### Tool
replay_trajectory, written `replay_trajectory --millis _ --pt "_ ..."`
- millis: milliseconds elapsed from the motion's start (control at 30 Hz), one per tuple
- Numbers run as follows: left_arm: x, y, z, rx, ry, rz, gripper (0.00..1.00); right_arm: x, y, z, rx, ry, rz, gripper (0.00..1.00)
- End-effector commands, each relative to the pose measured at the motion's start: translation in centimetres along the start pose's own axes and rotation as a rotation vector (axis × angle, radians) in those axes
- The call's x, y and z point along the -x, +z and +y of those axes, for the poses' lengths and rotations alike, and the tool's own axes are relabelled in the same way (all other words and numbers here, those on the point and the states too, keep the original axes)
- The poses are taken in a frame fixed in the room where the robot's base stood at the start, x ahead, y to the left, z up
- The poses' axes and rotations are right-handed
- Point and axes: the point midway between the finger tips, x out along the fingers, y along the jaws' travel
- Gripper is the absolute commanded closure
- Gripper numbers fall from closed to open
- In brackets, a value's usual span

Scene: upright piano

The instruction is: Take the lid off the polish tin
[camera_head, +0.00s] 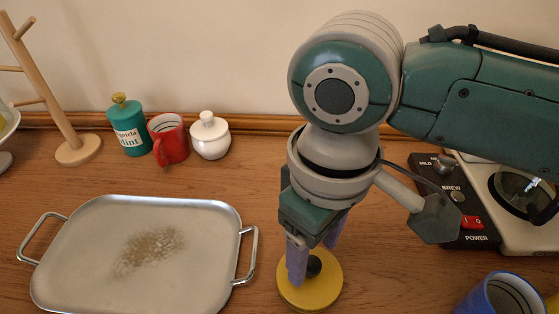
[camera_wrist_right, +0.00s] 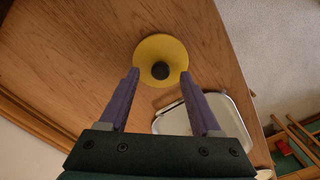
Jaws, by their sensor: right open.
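A round yellow tin lid (camera_head: 324,290) with a dark knob (camera_head: 314,266) is on the wooden top, front and right of centre in the head view. The lid (camera_wrist_right: 162,45) and its knob (camera_wrist_right: 160,71) also show in the right wrist view. Whatever lies under the lid is hidden. My right gripper (camera_head: 315,262) points down over the lid, its purple fingers on either side of the knob. In the right wrist view the fingers of the gripper (camera_wrist_right: 160,75) are apart with the knob in the gap. I cannot tell whether they touch it. My left gripper is not in view.
A metal tray (camera_head: 90,250) lies left of the lid. A green canister (camera_head: 128,127), red mug (camera_head: 169,139) and white lidded pot (camera_head: 210,136) stand along the wall. A coffee machine (camera_head: 465,222) and blue mug (camera_head: 500,297) are at right. A wooden stand (camera_head: 50,90) is back left.

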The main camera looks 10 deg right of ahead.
Motion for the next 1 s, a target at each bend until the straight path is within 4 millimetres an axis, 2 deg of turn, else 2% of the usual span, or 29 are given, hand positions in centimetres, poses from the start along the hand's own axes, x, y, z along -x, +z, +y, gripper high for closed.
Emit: replay_trajectory --millis 33,133,400,900,1000 --pt "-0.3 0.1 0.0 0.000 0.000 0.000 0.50 -0.9 0.0 -0.1 0.000 -0.001 -0.002 0.35" --pt "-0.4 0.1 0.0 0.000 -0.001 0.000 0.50 -1.8 0.0 -0.1 0.001 -0.001 0.000 0.35" --pt "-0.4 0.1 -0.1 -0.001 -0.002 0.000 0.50 -2.0 0.0 -0.1 0.002 0.000 0.002 0.36" --pt "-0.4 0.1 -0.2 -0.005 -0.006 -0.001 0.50 -1.9 0.0 0.0 0.001 0.000 0.002 0.93" --pt "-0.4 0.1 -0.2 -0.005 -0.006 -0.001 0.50 -1.9 0.0 0.0 0.001 0.000 0.002 1.00"
